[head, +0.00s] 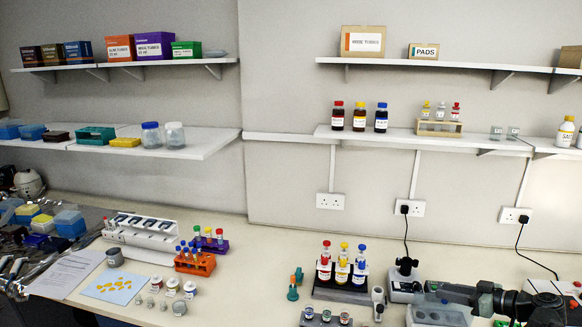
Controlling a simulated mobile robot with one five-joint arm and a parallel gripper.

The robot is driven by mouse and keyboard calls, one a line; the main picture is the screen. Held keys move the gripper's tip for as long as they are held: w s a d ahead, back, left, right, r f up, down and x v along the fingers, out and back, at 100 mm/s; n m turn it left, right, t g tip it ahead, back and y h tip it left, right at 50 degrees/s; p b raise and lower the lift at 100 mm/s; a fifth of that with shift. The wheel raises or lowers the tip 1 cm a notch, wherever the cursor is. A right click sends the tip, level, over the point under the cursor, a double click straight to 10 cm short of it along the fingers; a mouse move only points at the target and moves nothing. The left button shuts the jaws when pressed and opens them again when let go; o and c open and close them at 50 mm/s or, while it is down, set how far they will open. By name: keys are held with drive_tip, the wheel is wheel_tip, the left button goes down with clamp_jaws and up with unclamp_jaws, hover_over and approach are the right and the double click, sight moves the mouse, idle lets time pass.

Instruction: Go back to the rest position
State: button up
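What looks like my arm, dark grey and black, reaches in from the lower right corner over the bench. Its end, my gripper (434,290), points left above a grey device with a clear cover (440,312). The fingers are too small and dark to tell whether they are open or shut, and I see nothing clearly held. The white bench (240,270) runs along the wall below the shelves.
A black rack (340,291) with red, yellow and blue bottles stands left of my gripper. A small grey device (403,280) with a cable stands behind. An orange tube rack (195,262) and a white rack (140,238) stand farther left.

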drive_tip(key=w+a+f+n+g+b, duration=0.15)
drive_tip(key=a+f, duration=0.25)
drive_tip(key=a, duration=0.6)
drive_tip(key=w+a+f+n+g+y+b, duration=0.1)
drive_tip(key=a+f+n+g+b, duration=0.2)
drive_tip(key=a, duration=0.8)
drive_tip(key=w+a+f+g+b, duration=0.1)
drive_tip(key=a+f+g+b, duration=0.1)
drive_tip(key=a+f, duration=0.6)
drive_tip(key=s+a+f+m+g+h+b, duration=0.2)
drive_tip(key=s+a+f+g+h, duration=0.3)
drive_tip(key=a, duration=0.6)
drive_tip(key=s+d+f+m+h, duration=0.3)
drive_tip(key=d+m, duration=0.5)
drive_tip(key=shift+s+f+m+t+h, duration=0.2)
drive_tip(key=shift+f+m+t+h, duration=0.15)
drive_tip(key=shift+f+h, duration=0.05)
